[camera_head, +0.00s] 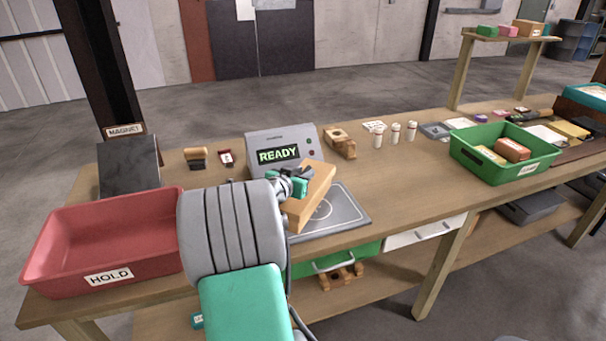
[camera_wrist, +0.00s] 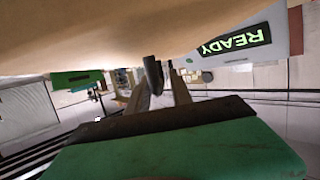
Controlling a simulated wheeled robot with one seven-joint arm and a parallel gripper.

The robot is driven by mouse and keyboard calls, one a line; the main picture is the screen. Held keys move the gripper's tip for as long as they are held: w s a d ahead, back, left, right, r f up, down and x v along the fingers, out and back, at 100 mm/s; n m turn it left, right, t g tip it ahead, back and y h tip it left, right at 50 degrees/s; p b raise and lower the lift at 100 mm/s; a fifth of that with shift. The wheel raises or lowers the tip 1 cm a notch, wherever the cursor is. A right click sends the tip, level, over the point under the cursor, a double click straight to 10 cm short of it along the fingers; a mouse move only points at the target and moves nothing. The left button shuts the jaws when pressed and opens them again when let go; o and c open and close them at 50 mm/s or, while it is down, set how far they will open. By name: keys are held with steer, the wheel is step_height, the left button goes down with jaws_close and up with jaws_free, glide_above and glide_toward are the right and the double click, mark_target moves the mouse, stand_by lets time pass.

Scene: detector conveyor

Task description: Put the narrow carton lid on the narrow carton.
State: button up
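A long tan carton-like piece (camera_head: 318,190) shows over the left part of the grey plate, set at a slant. I cannot tell whether it is the narrow carton, its lid, or both together. My gripper (camera_head: 297,174) is at its upper left side, partly hidden by my wrist. In the wrist view a broad tan surface (camera_wrist: 110,30) fills the top, very close. My gripper's fingers (camera_wrist: 165,75) reach that surface's edge, one dark fingertip overlapping it. Whether they are closed on it is not clear. I cannot make out a separate lid.
The grey plate (camera_head: 350,212) lies before the grey READY unit (camera_head: 254,144). A red HOLD bin (camera_head: 60,235) stands left, a green bin (camera_head: 470,165) right. Several white bottles and a wooden block (camera_head: 340,143) stand behind. Clear table lies between plate and green bin.

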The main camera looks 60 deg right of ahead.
steer(key=shift+o, duration=0.8)
